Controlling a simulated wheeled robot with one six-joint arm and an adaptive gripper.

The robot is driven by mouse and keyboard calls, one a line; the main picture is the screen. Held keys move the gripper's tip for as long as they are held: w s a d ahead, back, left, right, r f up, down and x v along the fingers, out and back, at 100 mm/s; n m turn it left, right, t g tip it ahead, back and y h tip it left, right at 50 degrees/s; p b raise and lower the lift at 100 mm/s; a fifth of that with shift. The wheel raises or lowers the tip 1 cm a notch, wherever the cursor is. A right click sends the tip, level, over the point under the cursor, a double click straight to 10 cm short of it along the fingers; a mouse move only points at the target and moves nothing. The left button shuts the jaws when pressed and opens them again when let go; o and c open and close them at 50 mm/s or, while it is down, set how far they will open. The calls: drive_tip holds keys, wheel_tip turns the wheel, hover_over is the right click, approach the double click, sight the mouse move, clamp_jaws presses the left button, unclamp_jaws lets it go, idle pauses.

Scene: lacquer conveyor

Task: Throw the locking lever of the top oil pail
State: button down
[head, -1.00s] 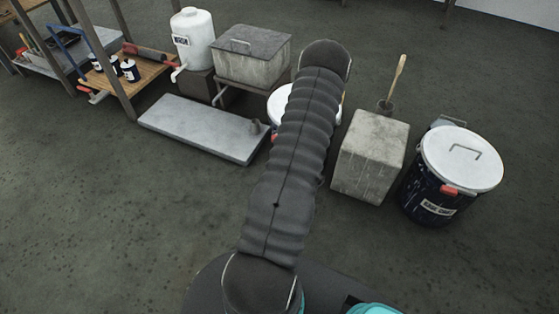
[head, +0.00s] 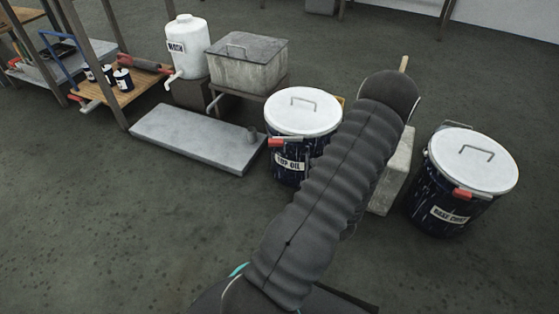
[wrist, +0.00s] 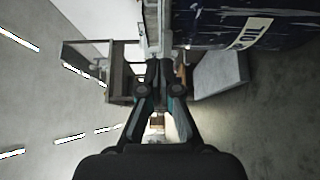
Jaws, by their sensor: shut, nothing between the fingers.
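The top oil pail (head: 289,175) stands left of my arm in the head view. It is dark blue with a white lid (head: 303,112), a wire handle on top and a white label. Its red locking lever (head: 283,142) lies at the front left of the rim. In the wrist view, which is turned on its side, the pail's dark side (wrist: 215,25) with part of its label fills the top right. My gripper (wrist: 162,62) is shut and empty, apart from the pail's labelled side there. The lever cannot be made out in that view. My arm hides my gripper in the head view.
A concrete block (head: 398,175) stands behind my arm, partly hidden. A second dark pail with a white lid (head: 475,160) is at the right. A grey slab (head: 190,138), a white tank (head: 188,45) and a lidded bin (head: 243,75) are at the left. The front-left floor is clear.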

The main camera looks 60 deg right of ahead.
drive_tip(key=n+t+y, duration=0.1)
drive_tip(key=n+t, duration=0.1)
drive_tip(key=n+t+y+b, duration=0.2)
drive_tip(key=n+t+y, duration=0.2)
drive_tip(key=y, duration=0.3)
approach(271, 145)
drive_tip(key=w+a, duration=0.1)
drive_tip(key=w, duration=0.3)
drive_tip(key=shift+w+d+r+g+b, duration=0.15)
drive_tip(key=shift+w+d+b, duration=0.2)
drive_tip(key=shift+d, duration=0.4)
drive_tip(key=shift+w+d+r+g+b, duration=0.1)
drive_tip(key=shift+w+d+r+g, duration=0.1)
drive_tip(key=shift+w+d, duration=0.4)
drive_tip(key=shift+s+d, duration=0.1)
